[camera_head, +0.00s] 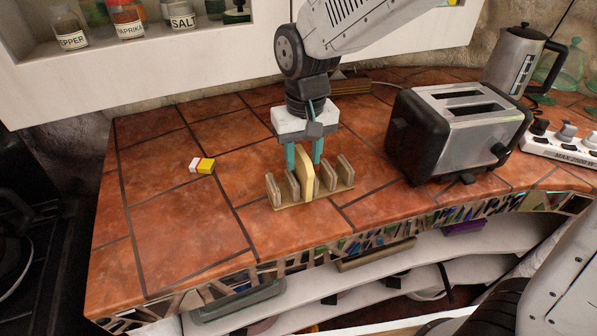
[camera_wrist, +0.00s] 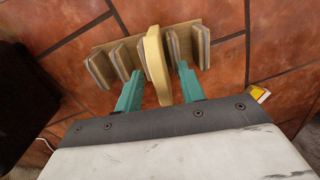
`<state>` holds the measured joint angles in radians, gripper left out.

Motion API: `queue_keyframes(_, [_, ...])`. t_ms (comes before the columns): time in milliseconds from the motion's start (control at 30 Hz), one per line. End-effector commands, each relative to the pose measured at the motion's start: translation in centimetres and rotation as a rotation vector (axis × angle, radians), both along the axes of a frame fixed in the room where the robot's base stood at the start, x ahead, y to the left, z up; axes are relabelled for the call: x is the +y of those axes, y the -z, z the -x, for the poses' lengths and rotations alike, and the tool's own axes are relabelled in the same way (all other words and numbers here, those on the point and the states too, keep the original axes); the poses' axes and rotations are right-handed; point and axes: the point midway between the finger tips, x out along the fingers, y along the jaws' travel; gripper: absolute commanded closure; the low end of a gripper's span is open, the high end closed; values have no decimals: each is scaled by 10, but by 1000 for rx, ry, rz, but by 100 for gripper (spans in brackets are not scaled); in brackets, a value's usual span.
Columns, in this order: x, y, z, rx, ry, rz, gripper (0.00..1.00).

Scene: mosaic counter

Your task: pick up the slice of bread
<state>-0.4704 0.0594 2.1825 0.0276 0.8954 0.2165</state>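The slice of bread (camera_head: 304,174) stands upright in the middle of a wooden toast rack (camera_head: 323,196) on the tiled counter. It is pale yellow and rises above the rack's dividers. My gripper (camera_head: 304,154) is above the rack, pointing down, with its two teal fingers apart. In the wrist view the bread (camera_wrist: 157,62) lies between the lines of the two fingers of my gripper (camera_wrist: 160,82), with a visible gap on each side. The fingers do not appear to touch it. The rack (camera_wrist: 190,27) shows beyond the fingertips, with dividers either side of the bread.
A black and steel toaster (camera_head: 458,128) stands to the right of the rack, with a kettle (camera_head: 517,62) behind it. A small yellow and white box (camera_head: 202,165) lies to the left. A spice shelf (camera_head: 150,50) overhangs the back left. The counter's front left is clear.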

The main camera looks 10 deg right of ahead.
Motion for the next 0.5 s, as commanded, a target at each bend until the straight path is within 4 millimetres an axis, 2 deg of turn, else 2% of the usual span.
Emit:
queue_keyframes(133, [1,0,0,0,-2,0,61])
queue_keyframes(200, [1,-1,0,-1,-2,0,80])
queue_keyframes(267, [1,-1,0,-1,-2,0,95])
queue_keyframes(500, [2,-1,0,-1,-3,0,95])
